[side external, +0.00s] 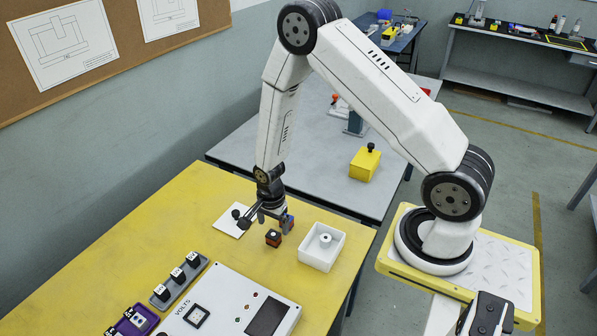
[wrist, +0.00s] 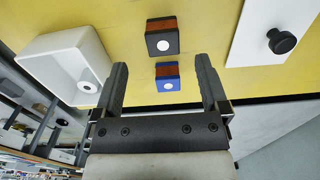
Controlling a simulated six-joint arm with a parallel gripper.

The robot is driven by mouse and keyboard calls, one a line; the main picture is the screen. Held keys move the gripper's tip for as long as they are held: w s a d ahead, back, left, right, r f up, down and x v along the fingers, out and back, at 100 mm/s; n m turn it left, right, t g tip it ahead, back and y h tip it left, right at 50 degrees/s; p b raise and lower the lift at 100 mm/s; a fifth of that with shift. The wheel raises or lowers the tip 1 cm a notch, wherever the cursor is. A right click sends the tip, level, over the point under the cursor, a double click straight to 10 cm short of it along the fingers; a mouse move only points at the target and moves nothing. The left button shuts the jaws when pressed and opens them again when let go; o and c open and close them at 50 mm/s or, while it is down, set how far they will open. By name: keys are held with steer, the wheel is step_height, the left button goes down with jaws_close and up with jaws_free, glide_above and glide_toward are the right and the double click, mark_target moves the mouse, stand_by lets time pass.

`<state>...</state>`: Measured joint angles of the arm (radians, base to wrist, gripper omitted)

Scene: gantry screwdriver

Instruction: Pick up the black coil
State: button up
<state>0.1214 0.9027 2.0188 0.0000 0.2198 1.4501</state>
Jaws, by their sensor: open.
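The black coil (side external: 273,239), a small block with black ends, a copper-brown winding and a white dot, stands on the yellow table; it also shows in the wrist view (wrist: 162,36), beyond my fingertips. A similar blue coil (wrist: 168,77) appears between my fingers in the wrist view; in the side view it is partly hidden behind a finger (side external: 291,220). My gripper (side external: 274,221) is open and empty, pointing down above the table close to both coils. In the wrist view its two fingers (wrist: 162,66) are spread wide. Neither finger visibly touches the black coil.
A white open box (side external: 312,258) holding a white round part stands right of the coils. A white plate (side external: 226,219) with a black knob lies left. A VOLTS panel (side external: 228,300) and a grey switch block (side external: 181,281) are nearer the camera. Yellow table (side external: 175,210) is bare between them.

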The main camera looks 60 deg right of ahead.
mark_target(273, 234)
steer(key=shift+f, duration=0.25)
steer(key=shift+w+f, duration=0.15)
steer(key=shift+f, duration=2.35)
jaws_close()
steer(key=shift+r, duration=0.15)
steer(key=shift+r, duration=1.05)
steer(key=s+a+r, duration=0.1)
steer(key=s+r, duration=0.9)
steer(key=s, duration=0.4)
steer(key=shift+a+r, duration=0.15)
steer(key=shift+r, duration=0.2)
